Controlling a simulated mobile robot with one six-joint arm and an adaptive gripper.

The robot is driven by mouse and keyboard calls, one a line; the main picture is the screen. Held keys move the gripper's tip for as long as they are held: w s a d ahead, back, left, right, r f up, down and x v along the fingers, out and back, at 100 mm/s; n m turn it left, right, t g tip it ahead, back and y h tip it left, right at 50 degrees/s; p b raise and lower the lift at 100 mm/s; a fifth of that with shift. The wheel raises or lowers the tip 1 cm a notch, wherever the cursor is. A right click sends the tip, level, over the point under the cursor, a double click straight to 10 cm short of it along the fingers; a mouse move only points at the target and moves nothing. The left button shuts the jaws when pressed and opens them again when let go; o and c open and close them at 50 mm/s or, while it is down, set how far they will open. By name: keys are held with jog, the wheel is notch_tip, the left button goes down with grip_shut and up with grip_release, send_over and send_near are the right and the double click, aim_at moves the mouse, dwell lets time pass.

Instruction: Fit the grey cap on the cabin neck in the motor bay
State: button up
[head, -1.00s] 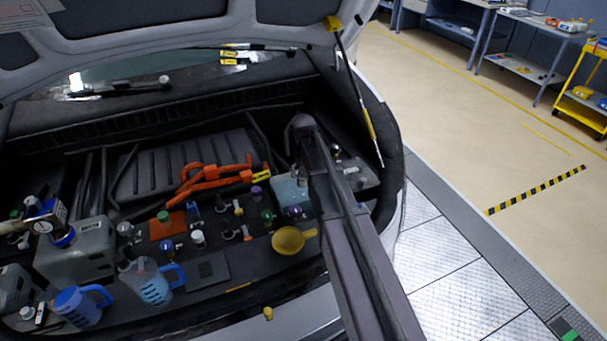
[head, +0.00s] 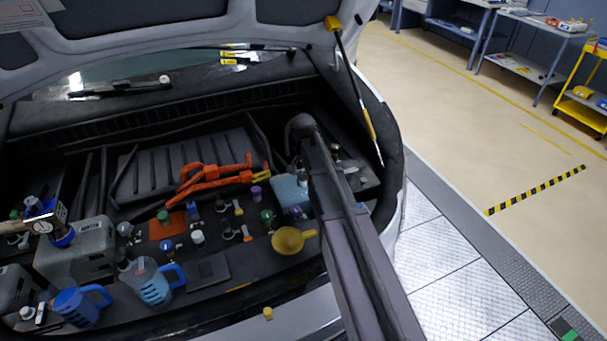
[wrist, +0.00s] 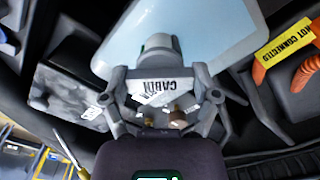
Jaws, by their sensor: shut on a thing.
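My gripper (wrist: 160,72) shows in the wrist view, its two fingers closed on a grey round part that I take as the grey cap (wrist: 160,48). A white label reading "CABIN" (wrist: 158,87) shows between the fingers, upside down. A pale blue tank (wrist: 205,25) lies just beyond the fingertips; it also shows in the head view (head: 288,188). The cabin neck is not clearly visible, so I cannot tell whether the cap touches it or sits on it. In the head view my own arm hides the gripper and the cap.
Orange cables (head: 215,176) cross the bay left of my arm. A yellow funnel (head: 287,241), several small coloured caps and a blue jug (head: 155,288) stand towards the front. A yellow "NOT CONNECTED" tag (wrist: 290,43) shows in the wrist view. A lid strut (head: 358,95) rises at right.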

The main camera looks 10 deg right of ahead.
aim_at(303, 172)
jog(key=shift+m, duration=0.6)
jog(key=o, duration=0.8)
jog(key=shift+a, duration=0.1)
jog(key=n, duration=0.4)
jog(key=shift+n, duration=0.3)
jog(key=n, duration=0.5)
notch_tip(303, 172, up, 14)
jog(key=p, duration=1.4)
